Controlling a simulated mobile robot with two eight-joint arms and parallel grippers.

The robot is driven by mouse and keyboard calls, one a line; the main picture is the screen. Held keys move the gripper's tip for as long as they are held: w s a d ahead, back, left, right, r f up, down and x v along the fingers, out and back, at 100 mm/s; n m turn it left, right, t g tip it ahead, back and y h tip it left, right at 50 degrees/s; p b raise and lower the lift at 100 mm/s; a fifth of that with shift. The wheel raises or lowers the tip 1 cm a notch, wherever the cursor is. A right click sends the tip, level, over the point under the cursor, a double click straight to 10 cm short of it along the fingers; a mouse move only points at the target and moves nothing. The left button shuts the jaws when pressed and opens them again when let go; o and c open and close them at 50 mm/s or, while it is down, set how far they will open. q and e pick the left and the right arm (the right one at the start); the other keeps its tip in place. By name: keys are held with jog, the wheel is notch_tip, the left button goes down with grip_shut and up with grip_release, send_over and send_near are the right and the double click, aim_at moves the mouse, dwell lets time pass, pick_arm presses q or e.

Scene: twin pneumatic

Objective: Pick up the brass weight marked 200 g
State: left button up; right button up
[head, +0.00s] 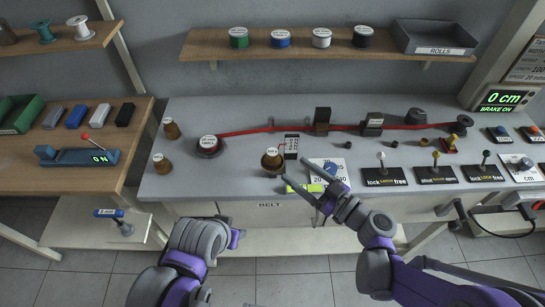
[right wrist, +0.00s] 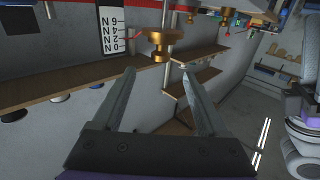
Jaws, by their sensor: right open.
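Three brass weights with white top labels show in the head view. One (head: 171,129) stands at the bench's back left, one (head: 161,164) at its front left, and one (head: 271,161) near the middle beside the N scale. The labels are too small to read surely. My right gripper (head: 295,171) is open and empty, its fingertips just right of the middle weight and apart from it. In the right wrist view, a brass body (right wrist: 162,44) shows just beyond the open fingertips (right wrist: 157,70). My left arm is at the bottom; its fingers are not visible.
The N scale (head: 291,145) stands close behind the middle weight. A printed card (head: 331,170) lies under my right fingers. A red belt (head: 300,128) runs across the back. Several lock levers (head: 383,171) stand at right. Bare bench (head: 215,180) lies left of the middle weight.

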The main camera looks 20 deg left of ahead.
aim_at(277, 156)
jog(key=x, duration=0.4)
jog(key=shift+w+a, duration=0.15)
jog(key=shift+a, duration=0.15)
jog(key=p+x, duration=0.1)
jog(key=x, duration=0.4)
jog(key=shift+a, duration=0.1)
jog(key=shift+c, duration=1.1)
grip_shut()
